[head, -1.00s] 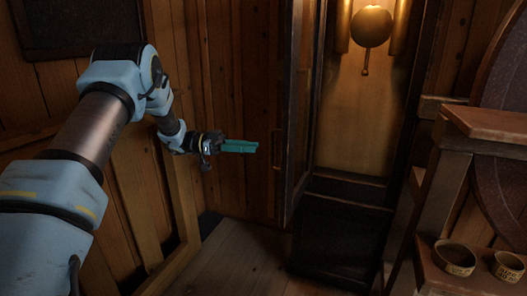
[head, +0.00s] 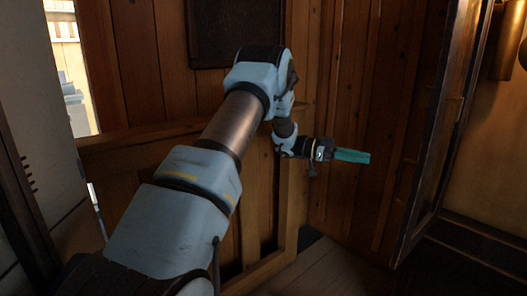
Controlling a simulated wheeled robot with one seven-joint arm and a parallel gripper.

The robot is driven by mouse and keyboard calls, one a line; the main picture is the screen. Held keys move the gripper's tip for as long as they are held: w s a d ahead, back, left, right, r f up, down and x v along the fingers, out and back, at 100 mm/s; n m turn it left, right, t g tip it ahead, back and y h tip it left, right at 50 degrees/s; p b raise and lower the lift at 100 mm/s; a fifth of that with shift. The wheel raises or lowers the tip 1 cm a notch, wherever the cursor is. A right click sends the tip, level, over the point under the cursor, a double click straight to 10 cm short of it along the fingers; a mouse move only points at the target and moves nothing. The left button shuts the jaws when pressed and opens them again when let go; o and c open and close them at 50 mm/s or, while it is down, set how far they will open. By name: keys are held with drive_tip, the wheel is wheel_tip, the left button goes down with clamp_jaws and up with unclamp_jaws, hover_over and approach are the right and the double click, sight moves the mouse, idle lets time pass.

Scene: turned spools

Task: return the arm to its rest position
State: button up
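My arm (head: 230,130) reaches from the bottom left up to a bent elbow, then down to the wrist. My gripper (head: 368,156) is at the middle right of the head view, its teal fingers pointing right toward the open cabinet door. The fingers look close together, but from this side I cannot tell whether they are open or shut. Nothing is seen hanging from or sticking out of them. The gripper appears apart from the door and the wall.
The dark-framed cabinet door (head: 437,140) stands open right of the gripper, with a brass piece (head: 507,45) inside the cabinet. A plank wall (head: 345,90) with a dark panel (head: 236,30) is behind the arm. Bare floor (head: 335,272) shows below. A bright opening (head: 72,70) is at upper left.

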drive_tip(key=w+a+r+n+t+p, duration=0.2)
drive_tip(key=w+a+r+n+t, duration=0.15)
drive_tip(key=w+t, duration=0.3)
drive_tip(key=w+a+r+n+t+p, duration=0.1)
drive_tip(key=w+a+r+n+t, duration=0.1)
drive_tip(key=w+r+n+t, duration=0.4)
drive_tip(key=a+n+t+y+p, duration=0.3)
drive_tip(key=a+n+t+y, duration=0.4)
drive_tip(key=a, duration=0.9)
drive_tip(key=s+a+f+n+g+y+p, duration=0.35)
drive_tip(key=s+a+y, duration=0.35)
drive_tip(key=s+a, duration=0.5)
drive_tip(key=s+a+n+g, duration=0.1)
drive_tip(key=s+a+g, duration=0.1)
drive_tip(key=s, duration=0.6)
drive_tip(key=s+a+f+n+g+y, duration=0.1)
drive_tip(key=s+a+n+g, duration=0.1)
drive_tip(key=s, duration=0.7)
drive_tip(key=shift+s+a+g+p, duration=0.35)
drive_tip(key=shift+a+g, duration=0.45)
drive_tip(key=shift+a, duration=0.15)
